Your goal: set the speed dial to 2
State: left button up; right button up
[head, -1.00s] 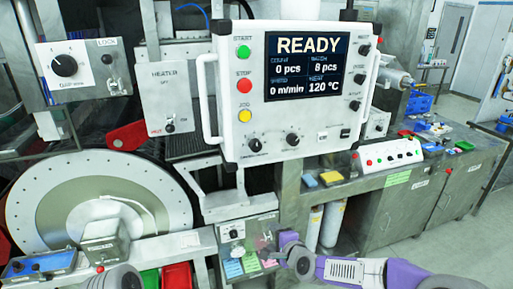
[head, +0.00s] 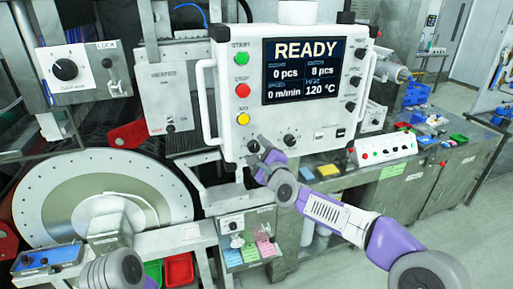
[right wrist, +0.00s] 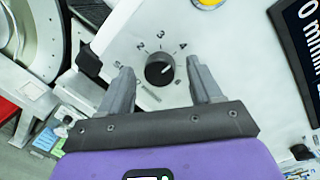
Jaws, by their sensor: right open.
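The speed dial (right wrist: 160,69) is a round black knob on the white panel, with numerals around its upper side; 2, 3 and 4 are readable. Its light mark seems to point up and right, toward the 4 side. My right gripper (right wrist: 161,84) is open, with one finger to each side of the dial in the wrist view; I cannot tell whether they touch it. In the head view my right gripper (head: 260,156) is at the panel's lower left and partly covers the dial (head: 253,145). My left gripper is not in view.
The control panel (head: 227,130) has a READY screen (head: 305,70) showing speed 0 m/min. A second black knob (head: 290,140) sits to the right of the dial. A white handle (head: 204,105) runs along the panel's left side.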

jog(key=shift+w+a, duration=0.15)
jog(key=shift+w, duration=0.1)
jog(key=c, duration=1)
jog(key=shift+c, duration=0.2)
